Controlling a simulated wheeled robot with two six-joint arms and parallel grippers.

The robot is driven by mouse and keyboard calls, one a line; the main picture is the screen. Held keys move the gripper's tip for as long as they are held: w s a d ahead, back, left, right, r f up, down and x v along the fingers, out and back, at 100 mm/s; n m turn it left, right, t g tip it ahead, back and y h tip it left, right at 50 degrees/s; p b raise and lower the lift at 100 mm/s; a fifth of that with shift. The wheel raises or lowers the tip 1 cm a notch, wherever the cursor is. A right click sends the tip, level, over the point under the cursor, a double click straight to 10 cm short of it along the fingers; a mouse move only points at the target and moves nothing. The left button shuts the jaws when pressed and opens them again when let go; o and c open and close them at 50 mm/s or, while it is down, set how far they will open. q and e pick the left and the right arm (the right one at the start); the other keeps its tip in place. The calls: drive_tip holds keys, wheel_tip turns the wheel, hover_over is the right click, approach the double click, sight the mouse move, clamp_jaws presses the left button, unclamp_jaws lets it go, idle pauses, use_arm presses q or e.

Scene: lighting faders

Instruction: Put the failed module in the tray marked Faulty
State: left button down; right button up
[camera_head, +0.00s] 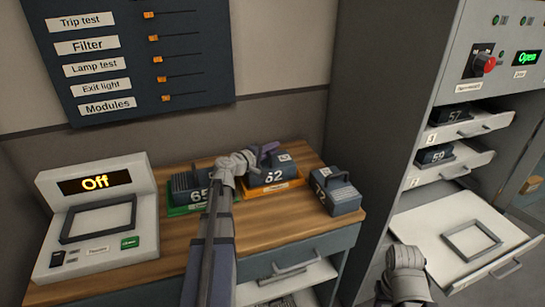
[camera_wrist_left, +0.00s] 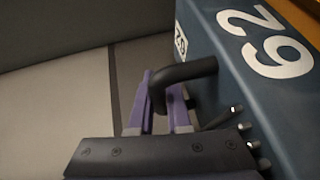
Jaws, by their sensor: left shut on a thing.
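A dark blue module numbered 62 (camera_head: 284,170) sits in an orange tray (camera_head: 291,185) on the wooden bench. My left gripper (camera_head: 266,150) is at its top. In the left wrist view, its purple fingers (camera_wrist_left: 165,103) are shut on the module's black handle (camera_wrist_left: 190,72). A module numbered 65 (camera_head: 182,184) sits in a green tray (camera_head: 180,211), partly hidden by my left arm. Another dark module (camera_head: 340,196) stands on the bare bench at the right. The tray labels are too small to read. My right gripper (camera_head: 404,262) is low at the right, its fingers unclear.
A tester reading Off (camera_head: 95,183) stands at the left with an empty framed bay. The cabinet at the right has shelves with modules 57 (camera_head: 455,117) and 59 (camera_head: 435,155). Its lowest shelf (camera_head: 425,222) is pulled out with an empty frame. A fader board (camera_head: 140,60) hangs behind.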

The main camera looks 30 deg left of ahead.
use_arm(q)
drive_tip(key=shift+f, duration=0.45)
drive_tip(key=shift+r, duration=0.15)
use_arm(e)
drive_tip(key=shift+f, duration=0.35)
drive_tip(key=shift+f, duration=0.1)
use_arm(q)
drive_tip(key=c, duration=0.9)
unclamp_jaws()
drive_tip(key=shift+o, duration=0.2)
drive_tip(key=p+v, duration=0.2)
drive_tip(key=v, duration=1)
use_arm(e)
wheel_tip(320, 180, up, 2)
drive_tip(key=shift+r, duration=0.15)
